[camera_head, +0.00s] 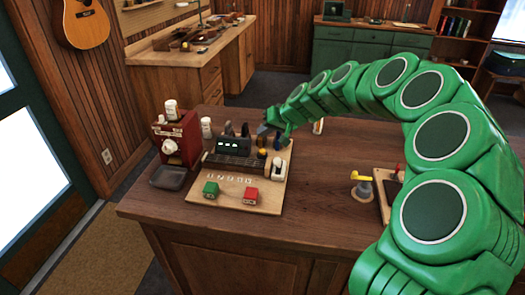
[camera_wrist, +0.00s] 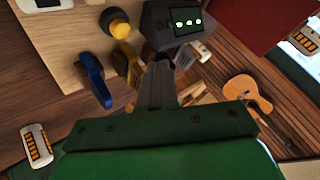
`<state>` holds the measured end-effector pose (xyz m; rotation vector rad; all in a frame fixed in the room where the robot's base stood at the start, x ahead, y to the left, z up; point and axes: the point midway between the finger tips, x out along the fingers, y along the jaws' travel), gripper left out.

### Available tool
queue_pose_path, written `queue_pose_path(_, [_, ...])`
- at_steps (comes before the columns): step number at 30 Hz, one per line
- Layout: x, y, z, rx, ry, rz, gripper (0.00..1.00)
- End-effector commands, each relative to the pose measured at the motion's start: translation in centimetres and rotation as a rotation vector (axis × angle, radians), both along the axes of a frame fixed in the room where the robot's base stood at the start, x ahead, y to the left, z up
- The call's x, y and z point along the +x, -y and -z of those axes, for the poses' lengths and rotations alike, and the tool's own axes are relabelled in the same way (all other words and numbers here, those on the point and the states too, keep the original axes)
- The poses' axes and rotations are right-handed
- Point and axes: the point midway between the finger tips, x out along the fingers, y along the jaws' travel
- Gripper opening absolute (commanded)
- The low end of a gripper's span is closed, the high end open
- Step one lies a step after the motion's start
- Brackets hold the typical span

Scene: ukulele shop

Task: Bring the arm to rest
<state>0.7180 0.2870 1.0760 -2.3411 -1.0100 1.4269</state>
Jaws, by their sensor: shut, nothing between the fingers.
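My green arm (camera_head: 440,135) arches in from the right over the wooden counter. My gripper (camera_head: 268,130) is low behind the board's far right corner, small and partly hidden there in the head view. In the wrist view my gripper (camera_wrist: 158,75) is shut, with its narrow fingers together and nothing held. Its tips point toward a dark box with green lights (camera_wrist: 180,25), which also shows in the head view (camera_head: 234,144). I cannot tell whether they touch. A blue clamp-like tool (camera_wrist: 92,80) and a yellow-handled one (camera_wrist: 130,58) are just left of the fingers.
A red machine (camera_head: 177,140) and grey tray (camera_head: 168,178) stand left. A yellow-topped item (camera_head: 361,187) stands right. The counter front (camera_head: 300,225) is clear.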

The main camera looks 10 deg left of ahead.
Motion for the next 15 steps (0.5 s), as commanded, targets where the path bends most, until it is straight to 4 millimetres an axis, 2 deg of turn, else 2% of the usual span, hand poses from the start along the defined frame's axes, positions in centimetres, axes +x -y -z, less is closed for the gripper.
queue_pose_path(3, [0.03,0.03,-0.78,-0.001,0.002,0.0,0.0])
queue_pose_path(12, [0.02,0.07,-0.96,-0.001,0.002,0.0,0.0])
queue_pose_path(15, [-0.54,0.2,-1.38,-0.002,-0.001,-0.005,0.0])
